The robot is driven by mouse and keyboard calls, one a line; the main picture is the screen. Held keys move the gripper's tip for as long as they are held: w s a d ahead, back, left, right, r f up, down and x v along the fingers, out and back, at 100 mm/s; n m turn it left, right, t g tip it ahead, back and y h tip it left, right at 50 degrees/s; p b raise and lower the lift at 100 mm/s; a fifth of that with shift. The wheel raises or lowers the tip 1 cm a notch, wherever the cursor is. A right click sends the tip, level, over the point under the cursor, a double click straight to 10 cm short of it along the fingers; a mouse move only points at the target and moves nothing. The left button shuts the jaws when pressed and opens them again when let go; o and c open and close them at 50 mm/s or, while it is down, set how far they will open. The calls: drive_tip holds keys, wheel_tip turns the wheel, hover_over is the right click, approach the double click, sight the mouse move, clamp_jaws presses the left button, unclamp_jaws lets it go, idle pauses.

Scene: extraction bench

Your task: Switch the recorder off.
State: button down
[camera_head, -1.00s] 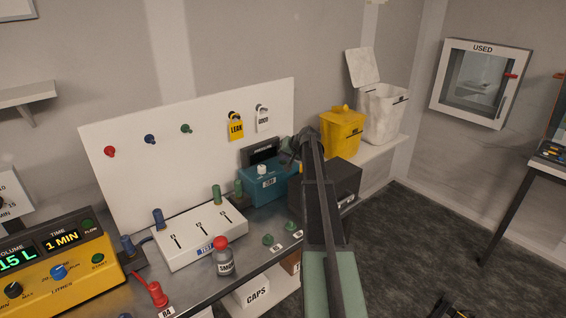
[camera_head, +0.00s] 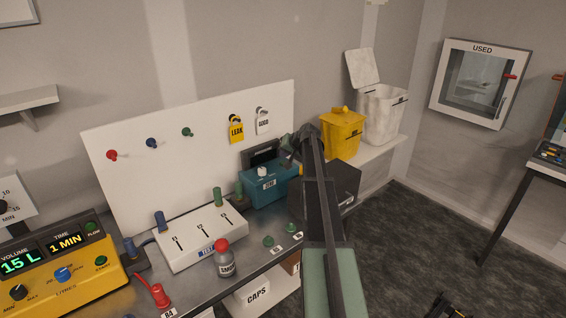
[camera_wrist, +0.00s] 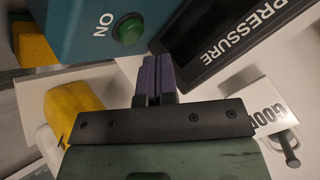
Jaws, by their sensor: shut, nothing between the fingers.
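The teal box (camera_head: 262,188) stands at the far end of the bench, by the white board. It has a white knob on top and a dark screen (camera_head: 262,154) behind it. In the wrist view the box's teal face (camera_wrist: 75,25) carries a round green button (camera_wrist: 129,29) marked ON. A dark panel marked PRESSURE (camera_wrist: 235,35) is beside it. My gripper (camera_wrist: 155,62) is shut and empty, its purple fingertips close to the green button and the dark panel. I cannot tell whether they touch. In the head view my arm hides the fingertips and the green button.
A yellow bin (camera_head: 342,135) and a white bin (camera_head: 382,115) stand beyond the arm. LEAK (camera_head: 236,130) and GOOD tags hang above.

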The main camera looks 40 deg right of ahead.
wheel_tip(320, 180, up, 5)
drive_tip(key=p, duration=0.4)
drive_tip(key=shift+f, duration=0.2)
drive_tip(key=shift+f, duration=0.1)
drive_tip(key=shift+s+a+f, duration=0.15)
drive_tip(key=shift+s, duration=0.1)
drive_tip(key=s+a+f+n+g, duration=0.2)
drive_tip(key=s+a, duration=0.8)
drive_tip(key=a, duration=0.6)
drive_tip(key=s+a+f+n+g+b, duration=0.1)
drive_tip(key=s+a+f+n+g, duration=0.1)
drive_tip(key=s+a, duration=0.9)
drive_tip(key=s+a+f+n+g+h+b, duration=0.1)
drive_tip(key=s+a+f+n+g, duration=0.2)
drive_tip(key=s+a, duration=0.8)
drive_tip(key=a+g, duration=0.2)
drive_tip(key=a, duration=0.8)
drive_tip(key=shift+a+n, duration=0.15)
drive_tip(key=shift+n, duration=0.15)
